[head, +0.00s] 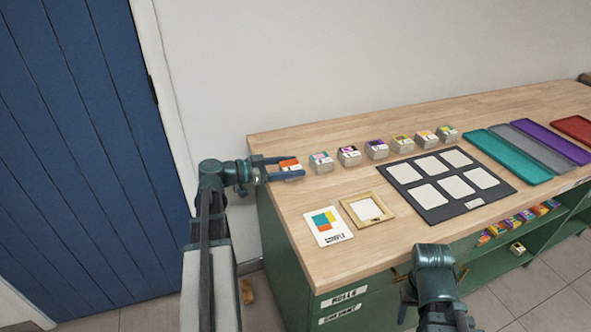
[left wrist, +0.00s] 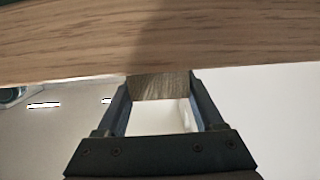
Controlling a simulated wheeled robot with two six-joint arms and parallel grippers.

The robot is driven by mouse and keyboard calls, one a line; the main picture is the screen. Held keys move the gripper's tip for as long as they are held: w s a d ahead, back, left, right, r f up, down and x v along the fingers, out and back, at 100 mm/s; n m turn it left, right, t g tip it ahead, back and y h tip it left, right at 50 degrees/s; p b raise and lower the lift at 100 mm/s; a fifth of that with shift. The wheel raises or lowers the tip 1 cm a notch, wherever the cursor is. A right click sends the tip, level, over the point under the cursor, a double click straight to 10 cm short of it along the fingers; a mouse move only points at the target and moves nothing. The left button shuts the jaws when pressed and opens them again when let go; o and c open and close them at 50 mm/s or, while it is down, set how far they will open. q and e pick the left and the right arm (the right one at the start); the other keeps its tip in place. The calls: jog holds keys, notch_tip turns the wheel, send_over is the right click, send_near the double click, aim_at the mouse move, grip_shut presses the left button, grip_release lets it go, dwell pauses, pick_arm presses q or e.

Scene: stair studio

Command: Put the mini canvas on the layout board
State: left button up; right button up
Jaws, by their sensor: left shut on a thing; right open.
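The mini canvas (head: 289,163), a small block with an orange and white top, is at the left end of a row of similar blocks. My left gripper (head: 299,168) is shut on it, with a finger on each side, at the table's back left corner. In the left wrist view its grey side (left wrist: 158,86) shows between the fingertips, close to the wooden tabletop. I cannot tell whether it still touches the table. The layout board (head: 427,208) is dark with several pale rectangles and lies flat to the right. My right gripper (head: 433,274) is open at the table's front edge.
Several other small blocks (head: 376,149) stand in the row behind the board. A printed card (head: 327,226) and a wooden frame (head: 366,209) lie left of the board. Teal (head: 507,156), grey and purple trays lie to its right. The wooden tabletop (head: 287,202) is clear at left.

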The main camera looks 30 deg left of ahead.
pick_arm(q)
jog(key=shift+f+b, duration=0.3)
jog(key=o, duration=1.3)
jog(key=shift+r, duration=0.1)
jog(key=shift+o, duration=0.2)
jog(key=p+v, duration=0.2)
jog(key=v, duration=1.1)
jog(key=shift+s+a, duration=0.1)
jog(key=shift+s, duration=0.35)
